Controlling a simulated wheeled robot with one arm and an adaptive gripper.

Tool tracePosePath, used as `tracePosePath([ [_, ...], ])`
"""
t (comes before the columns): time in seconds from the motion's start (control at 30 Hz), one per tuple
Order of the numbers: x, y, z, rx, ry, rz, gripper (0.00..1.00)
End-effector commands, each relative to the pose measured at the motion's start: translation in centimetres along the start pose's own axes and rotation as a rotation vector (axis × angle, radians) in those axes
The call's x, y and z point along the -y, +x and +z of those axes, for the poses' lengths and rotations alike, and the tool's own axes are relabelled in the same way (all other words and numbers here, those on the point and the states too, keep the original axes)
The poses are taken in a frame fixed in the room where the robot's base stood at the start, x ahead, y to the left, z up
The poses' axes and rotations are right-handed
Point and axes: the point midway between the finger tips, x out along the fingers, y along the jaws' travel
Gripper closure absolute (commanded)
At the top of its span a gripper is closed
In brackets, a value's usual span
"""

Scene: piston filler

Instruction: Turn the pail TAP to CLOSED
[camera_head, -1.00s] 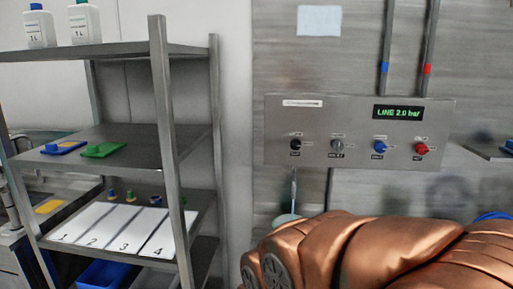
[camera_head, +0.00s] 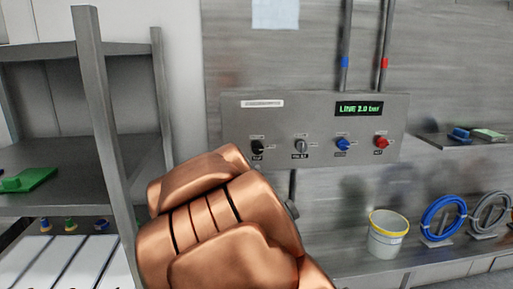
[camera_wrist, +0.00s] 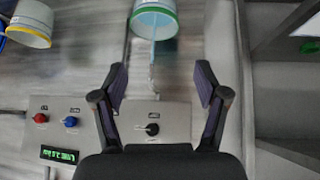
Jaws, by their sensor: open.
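The black knob (camera_head: 258,147) is leftmost on the grey panel (camera_head: 375,118); its small label is too blurred to read for certain. It also shows in the wrist view (camera_wrist: 152,129), where the scene is upside down. My gripper (camera_wrist: 162,85) is open and empty, with its fingers apart in front of the panel and the knob low between them, not visibly touched. A green-rimmed pail (camera_wrist: 155,24) shows there with a thin pale pipe or stream (camera_wrist: 152,60) at its mouth. In the head view my copper arm hides this pail and my fingers.
Beside the black knob are a grey knob (camera_head: 301,146), a blue knob (camera_head: 343,144) and a red knob (camera_head: 381,142). The display (camera_head: 359,108) reads LINE 2.0 bar. A yellow-rimmed pail (camera_head: 388,238) and hoses (camera_head: 442,219) stand right. A metal shelf (camera_head: 104,110) stands left.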

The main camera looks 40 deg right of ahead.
Motion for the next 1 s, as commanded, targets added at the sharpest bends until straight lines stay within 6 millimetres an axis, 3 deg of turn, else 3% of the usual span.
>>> tracePosePath([
  [0.03,-1.1,1.2,-3.1,-0.068,0.043,0.025,0.27],
  [0.2,-3.7,4.3,-12.6,-0.324,0.152,0.047,0.27],
  [0.3,-4.9,5.9,-17.4,-0.463,0.191,0.032,0.27],
  [0.5,-6.0,8.7,-24.4,-0.699,0.228,-0.067,0.27],
  [0.7,-5.8,10.6,-27.6,-0.838,0.245,-0.198,0.27],
  [1.0,-5.3,11.5,-28.8,-0.894,0.253,-0.28,0.27],
])
